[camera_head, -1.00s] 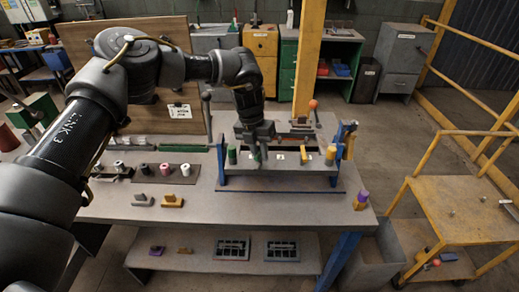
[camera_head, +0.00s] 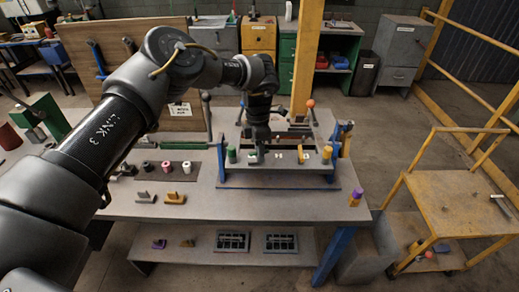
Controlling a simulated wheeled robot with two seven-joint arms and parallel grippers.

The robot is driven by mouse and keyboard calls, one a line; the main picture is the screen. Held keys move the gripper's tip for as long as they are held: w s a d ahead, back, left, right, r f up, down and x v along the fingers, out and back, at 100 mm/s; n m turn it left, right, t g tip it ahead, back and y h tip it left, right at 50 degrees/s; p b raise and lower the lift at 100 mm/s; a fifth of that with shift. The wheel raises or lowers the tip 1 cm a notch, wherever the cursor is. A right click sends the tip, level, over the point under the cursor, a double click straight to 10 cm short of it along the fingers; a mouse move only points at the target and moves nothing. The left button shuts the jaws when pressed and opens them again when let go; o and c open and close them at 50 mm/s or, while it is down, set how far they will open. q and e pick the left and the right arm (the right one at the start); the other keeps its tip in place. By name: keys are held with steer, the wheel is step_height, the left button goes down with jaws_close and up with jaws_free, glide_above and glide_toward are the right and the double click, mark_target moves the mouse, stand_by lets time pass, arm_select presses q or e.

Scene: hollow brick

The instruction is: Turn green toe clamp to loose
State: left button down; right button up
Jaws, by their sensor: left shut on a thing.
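The fixture (camera_head: 295,178) stands on the grey workbench, with a blue-legged frame and a light top plate. My left gripper (camera_head: 259,152) points down onto the plate's left part. It is shut on a small part there, which looks like the green toe clamp, but the fingers and wrist hide most of it. A green upright piece (camera_head: 232,155) stands just left of the gripper, apart from it. A yellow upright piece (camera_head: 327,154) stands at the plate's right end. My right gripper is not in view.
A lever with an orange knob (camera_head: 310,104) rises behind the plate. A purple-and-yellow piece (camera_head: 356,196) stands on the bench's right corner. Several small parts lie left of the fixture, including a yellow one (camera_head: 174,198). A yellow cart (camera_head: 455,195) stands at the right.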

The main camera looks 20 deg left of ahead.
arm_select(q)
steer(key=shift+d+m, duration=0.1)
steer(key=shift+m, duration=1.4)
steer(key=c, duration=1.4)
jaws_free()
steer(key=shift+y, duration=0.3)
steer(key=r, duration=0.2)
steer(key=w+r+b, duration=0.1)
steer(key=r, duration=0.1)
steer(key=shift+w+r+b, duration=0.1)
steer(key=shift+r+b, duration=0.1)
steer(key=shift+b, duration=0.1)
step_height(320, 180, up, 6)
steer(key=w+p, duration=0.1)
steer(key=p, duration=0.1)
steer(key=shift+a+p, duration=0.25)
steer(key=shift+p, duration=0.15)
